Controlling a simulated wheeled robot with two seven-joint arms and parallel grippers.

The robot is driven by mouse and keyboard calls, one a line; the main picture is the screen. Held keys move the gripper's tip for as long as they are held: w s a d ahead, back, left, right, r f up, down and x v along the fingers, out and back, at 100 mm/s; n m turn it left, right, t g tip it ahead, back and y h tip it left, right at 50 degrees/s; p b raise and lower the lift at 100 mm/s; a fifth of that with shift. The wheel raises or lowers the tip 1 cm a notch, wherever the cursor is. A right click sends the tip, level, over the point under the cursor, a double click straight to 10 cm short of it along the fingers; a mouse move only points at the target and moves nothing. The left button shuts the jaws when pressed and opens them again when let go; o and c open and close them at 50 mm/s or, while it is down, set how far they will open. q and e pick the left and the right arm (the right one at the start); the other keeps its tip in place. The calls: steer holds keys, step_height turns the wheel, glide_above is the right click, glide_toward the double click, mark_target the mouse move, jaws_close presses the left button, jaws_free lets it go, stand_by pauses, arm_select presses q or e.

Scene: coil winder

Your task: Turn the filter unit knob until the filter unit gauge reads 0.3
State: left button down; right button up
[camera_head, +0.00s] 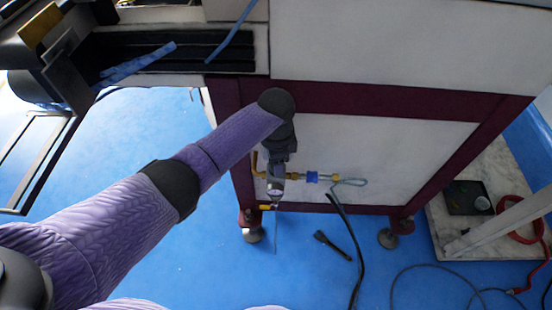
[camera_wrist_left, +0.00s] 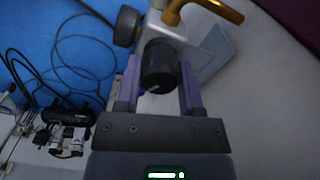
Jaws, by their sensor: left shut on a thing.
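The filter unit (camera_head: 275,188) is small and mounted low on the front of the machine frame, beside brass fittings. Its round pale gauge face shows just below my left gripper (camera_head: 279,166), too small to read. In the left wrist view, the black filter unit knob (camera_wrist_left: 160,68) sits between the two purple fingers of my left gripper (camera_wrist_left: 159,85), which is shut on it. A dark round part (camera_wrist_left: 126,27), perhaps the gauge from the side, stands beside the knob; no dial face shows there. My right gripper is not in view.
A brass pipe (camera_wrist_left: 208,8) runs close by the knob. A blue-banded hose fitting (camera_head: 312,177) sits right of the unit. A black hose (camera_head: 355,235) and a dark hand tool (camera_head: 332,245) lie on the blue floor. A machine foot (camera_head: 252,234) stands below left.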

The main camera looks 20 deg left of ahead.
arm_select(q)
steer(key=n+p, duration=0.2)
steer(key=n, duration=0.1)
steer(key=shift+r, duration=0.2)
steer(key=n+p, duration=0.2)
steer(key=n, duration=0.2)
steer(key=shift+f+n, duration=0.15)
steer(key=shift+n, duration=0.15)
steer(key=n+p, duration=0.1)
steer(key=n, duration=0.8)
steer(key=shift+n, duration=0.5)
steer(key=shift+c, duration=1.1)
jaws_free()
steer(key=shift+f, duration=0.1)
steer(key=shift+p, duration=0.3)
